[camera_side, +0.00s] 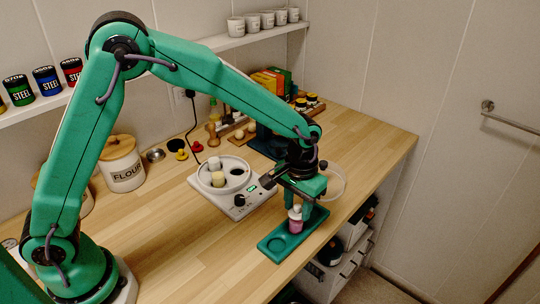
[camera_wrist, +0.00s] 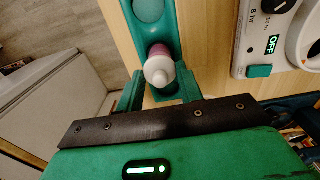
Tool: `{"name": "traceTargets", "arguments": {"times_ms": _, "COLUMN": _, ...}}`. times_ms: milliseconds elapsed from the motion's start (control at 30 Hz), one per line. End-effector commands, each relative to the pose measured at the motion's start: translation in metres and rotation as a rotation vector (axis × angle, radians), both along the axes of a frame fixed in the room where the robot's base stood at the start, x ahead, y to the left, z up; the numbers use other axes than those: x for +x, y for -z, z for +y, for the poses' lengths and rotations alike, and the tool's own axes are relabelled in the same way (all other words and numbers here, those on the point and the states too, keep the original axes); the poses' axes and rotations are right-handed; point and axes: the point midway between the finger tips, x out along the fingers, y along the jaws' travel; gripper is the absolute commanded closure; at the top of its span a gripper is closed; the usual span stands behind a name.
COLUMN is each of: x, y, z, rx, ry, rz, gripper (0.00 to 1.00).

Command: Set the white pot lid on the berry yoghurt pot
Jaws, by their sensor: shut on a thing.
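The berry yoghurt pot (camera_side: 294,227) is pink and stands upright in the green holder (camera_side: 270,247) near the counter's front edge. In the wrist view a pink strip of the pot (camera_wrist: 158,48) shows past the lid. The white pot lid (camera_wrist: 158,73), with a pale knob, is between my gripper's fingers (camera_wrist: 160,82). It also shows as a white patch above the pot in the side view (camera_side: 296,212). My gripper (camera_side: 298,207) points down and is shut on the lid. The lid is at the pot's top; I cannot tell whether it is fully seated.
A white yoghurt maker (camera_side: 238,208) stands to the left, its bowl holding pots; its display reads OFF in the wrist view (camera_wrist: 274,44). The holder has an empty round recess (camera_side: 283,244). A flour jar (camera_side: 122,165) stands further left. The counter at front left is clear.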

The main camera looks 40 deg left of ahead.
Motion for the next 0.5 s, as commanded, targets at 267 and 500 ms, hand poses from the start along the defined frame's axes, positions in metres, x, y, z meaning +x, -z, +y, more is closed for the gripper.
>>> {"name": "traceTargets", "arguments": {"times_ms": 267, "x": 0.0000, "y": 0.0020, "z": 0.0000, "rx": 0.000, "ry": 0.000, "rz": 0.000, "gripper": 0.85}}
{"name": "traceTargets", "arguments": {"times_ms": 500, "x": 0.0001, "y": 0.0046, "z": 0.0000, "rx": 0.000, "ry": 0.000, "rz": 0.000, "gripper": 0.85}}
